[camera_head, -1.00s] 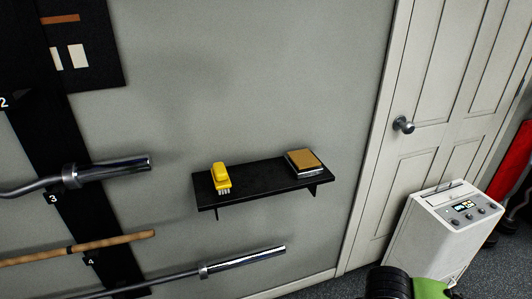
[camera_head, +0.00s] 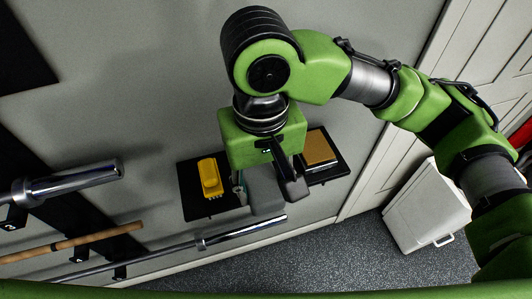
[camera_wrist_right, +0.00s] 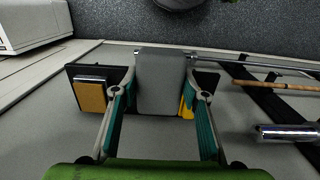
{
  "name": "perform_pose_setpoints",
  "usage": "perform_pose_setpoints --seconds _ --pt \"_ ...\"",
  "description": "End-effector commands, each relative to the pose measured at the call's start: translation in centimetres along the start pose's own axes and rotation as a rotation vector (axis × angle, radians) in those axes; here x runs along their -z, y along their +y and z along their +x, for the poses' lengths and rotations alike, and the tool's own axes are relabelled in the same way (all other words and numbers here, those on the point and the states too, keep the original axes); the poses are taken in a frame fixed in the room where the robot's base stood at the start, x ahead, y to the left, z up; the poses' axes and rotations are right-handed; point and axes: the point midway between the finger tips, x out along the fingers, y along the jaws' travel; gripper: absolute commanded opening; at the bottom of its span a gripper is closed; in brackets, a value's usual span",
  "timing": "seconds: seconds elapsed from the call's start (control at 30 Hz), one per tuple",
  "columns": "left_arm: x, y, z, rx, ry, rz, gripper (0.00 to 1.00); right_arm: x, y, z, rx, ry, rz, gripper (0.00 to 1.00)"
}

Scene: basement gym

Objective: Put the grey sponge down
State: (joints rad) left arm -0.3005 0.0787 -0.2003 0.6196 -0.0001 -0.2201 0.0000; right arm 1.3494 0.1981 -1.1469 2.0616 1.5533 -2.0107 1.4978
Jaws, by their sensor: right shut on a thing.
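My right gripper (camera_head: 266,188) is shut on the grey sponge (camera_head: 264,200), with one finger on each side of it. The wrist view also shows the sponge (camera_wrist_right: 160,85) between the two teal-padded fingers (camera_wrist_right: 161,78). The gripper points down over the middle of the black wall shelf (camera_head: 190,192), between a yellow brush (camera_head: 210,178) and a tan-topped block (camera_head: 319,148). The sponge overlaps the shelf's front edge in the picture. I cannot tell whether it touches the shelf. My left gripper is not in view.
The brush (camera_wrist_right: 186,110) and block (camera_wrist_right: 90,97) stand close on either side of the gripper. Metal bars (camera_head: 240,232) and a wooden bar (camera_head: 75,241) hang at the lower left. A white appliance (camera_head: 425,208) stands on the floor at the right.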

Motion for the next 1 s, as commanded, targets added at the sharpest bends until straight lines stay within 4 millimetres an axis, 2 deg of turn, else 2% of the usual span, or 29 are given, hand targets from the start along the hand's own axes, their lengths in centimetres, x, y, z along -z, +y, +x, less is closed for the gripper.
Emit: perform_pose_setpoints --seconds 0.37,0.5,0.6,0.87,1.0 --pt "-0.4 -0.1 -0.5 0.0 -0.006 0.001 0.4 8.0 3.0 4.0 0.002 -0.007 0.009 0.17" --pt "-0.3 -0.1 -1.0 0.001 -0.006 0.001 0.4 10.1 3.8 6.5 -0.001 -0.004 0.006 0.17" --pt "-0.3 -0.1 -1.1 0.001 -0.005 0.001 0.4 11.1 4.2 7.8 -0.001 -0.002 0.003 0.17" --pt "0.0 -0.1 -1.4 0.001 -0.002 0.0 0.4 12.6 4.7 9.8 0.0 -0.003 0.004 0.17" --pt "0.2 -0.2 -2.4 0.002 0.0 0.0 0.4 12.5 4.7 11.8 0.0 -0.003 0.002 0.17"
